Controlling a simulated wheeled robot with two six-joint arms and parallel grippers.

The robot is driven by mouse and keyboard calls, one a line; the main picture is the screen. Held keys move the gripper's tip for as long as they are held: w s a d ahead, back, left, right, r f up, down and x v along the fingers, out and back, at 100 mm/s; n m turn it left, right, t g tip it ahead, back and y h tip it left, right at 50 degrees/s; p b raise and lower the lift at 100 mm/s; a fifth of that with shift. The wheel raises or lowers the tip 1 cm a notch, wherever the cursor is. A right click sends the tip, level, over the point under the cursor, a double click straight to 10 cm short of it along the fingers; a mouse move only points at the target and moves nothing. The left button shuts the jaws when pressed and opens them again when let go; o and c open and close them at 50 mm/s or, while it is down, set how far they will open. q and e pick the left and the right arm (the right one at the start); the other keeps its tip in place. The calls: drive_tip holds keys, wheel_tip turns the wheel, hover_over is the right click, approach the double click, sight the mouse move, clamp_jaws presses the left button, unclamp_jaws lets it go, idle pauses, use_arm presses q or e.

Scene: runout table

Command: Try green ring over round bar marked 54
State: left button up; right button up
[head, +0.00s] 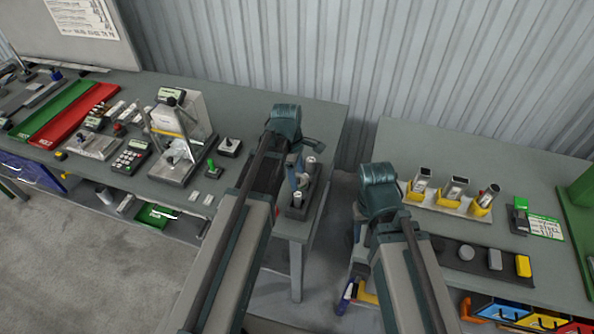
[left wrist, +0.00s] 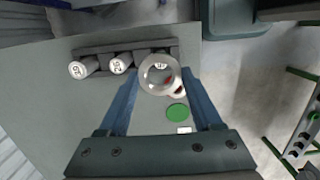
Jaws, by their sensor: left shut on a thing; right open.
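My left gripper (left wrist: 163,76) is shut on a grey metal ring (left wrist: 146,83), seen nearly end-on in the left wrist view; no green shows on it. Through its hole I see a bar's marked end, its number too small to read. I cannot tell whether the ring is above the bar or around it. Beside it in the rack (left wrist: 98,51) stand bars marked 10 or similar (left wrist: 83,68) and 26 (left wrist: 121,63). In the head view the left gripper (head: 299,172) is over the small rack. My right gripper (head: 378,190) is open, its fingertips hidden.
A green disc (left wrist: 177,112) lies on the table near another ring with red (left wrist: 178,89). Red and green trays (head: 80,108) and a gauge stand (head: 180,135) are left. Yellow holders (head: 450,195) stand on the right table. A gap separates the tables.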

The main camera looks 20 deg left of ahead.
sight(298, 194)
use_arm(q)
drive_tip(key=shift+f, duration=0.25)
drive_tip(key=shift+f+b, duration=2.5)
drive_tip(key=shift+b, duration=0.2)
drive_tip(key=shift+f+b, duration=0.6)
drive_tip(key=o, duration=1.6)
drive_tip(key=shift+c, duration=0.2)
drive_tip(key=shift+r, duration=0.15)
drive_tip(key=r+p, duration=0.4)
drive_tip(key=a+r+p, duration=0.1)
drive_tip(key=r+p, duration=0.8)
drive_tip(key=shift+a+r+p, duration=0.3)
drive_tip(key=shift+a+p, duration=0.05)
drive_tip(key=shift+p, duration=0.05)
drive_tip(key=shift+f, duration=0.2)
